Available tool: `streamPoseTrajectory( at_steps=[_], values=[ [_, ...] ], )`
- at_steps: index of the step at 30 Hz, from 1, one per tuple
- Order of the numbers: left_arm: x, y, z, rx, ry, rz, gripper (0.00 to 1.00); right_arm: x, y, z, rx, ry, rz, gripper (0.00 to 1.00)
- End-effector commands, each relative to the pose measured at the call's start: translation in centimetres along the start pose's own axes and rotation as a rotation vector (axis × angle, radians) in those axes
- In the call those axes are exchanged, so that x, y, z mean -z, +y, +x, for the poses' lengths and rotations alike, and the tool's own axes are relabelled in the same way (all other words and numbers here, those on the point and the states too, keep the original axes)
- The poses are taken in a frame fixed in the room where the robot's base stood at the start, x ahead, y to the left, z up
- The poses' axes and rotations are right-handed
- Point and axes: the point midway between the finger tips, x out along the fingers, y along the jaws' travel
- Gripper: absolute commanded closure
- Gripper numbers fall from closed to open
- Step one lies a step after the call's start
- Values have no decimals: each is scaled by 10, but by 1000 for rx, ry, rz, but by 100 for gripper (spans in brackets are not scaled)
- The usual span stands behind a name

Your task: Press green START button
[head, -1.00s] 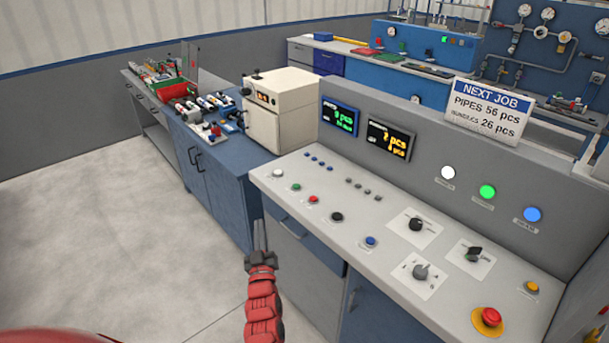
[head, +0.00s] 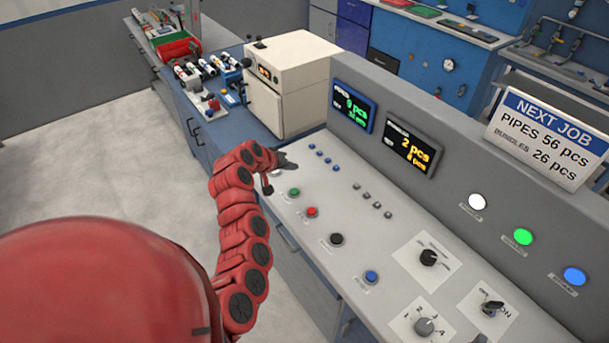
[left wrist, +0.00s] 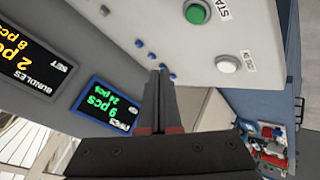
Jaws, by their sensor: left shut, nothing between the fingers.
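The green START button (head: 294,192) is on the light sloping console top, near its left end. In the left wrist view the green button (left wrist: 196,13) shows at the top, beside a label partly reading "STA". My left gripper (head: 287,163) is shut and empty over the console's far left part, a little beyond the green button and apart from it. In the left wrist view the shut fingers (left wrist: 160,75) point at the row of small blue buttons, with the green button up and to the right. My right gripper is not in view.
A white button (left wrist: 228,63) is close to the green one. Red (head: 312,212), black (head: 336,239) and blue (head: 371,277) buttons follow along the console. The upright panel with two displays (head: 412,149) rises behind. A cream box (head: 290,85) stands left of it.

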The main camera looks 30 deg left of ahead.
Motion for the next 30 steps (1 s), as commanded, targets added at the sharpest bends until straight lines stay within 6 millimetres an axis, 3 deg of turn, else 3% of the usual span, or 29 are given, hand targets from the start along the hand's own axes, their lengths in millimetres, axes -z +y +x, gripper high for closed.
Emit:
streamPoseTrajectory(
  at_steps=[17,30],
  values=[
    [-4,0,-2,-7,-26,2,100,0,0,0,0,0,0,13],
    [-30,-26,32,-8,-28,2,100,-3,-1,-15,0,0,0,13]
  ],
)
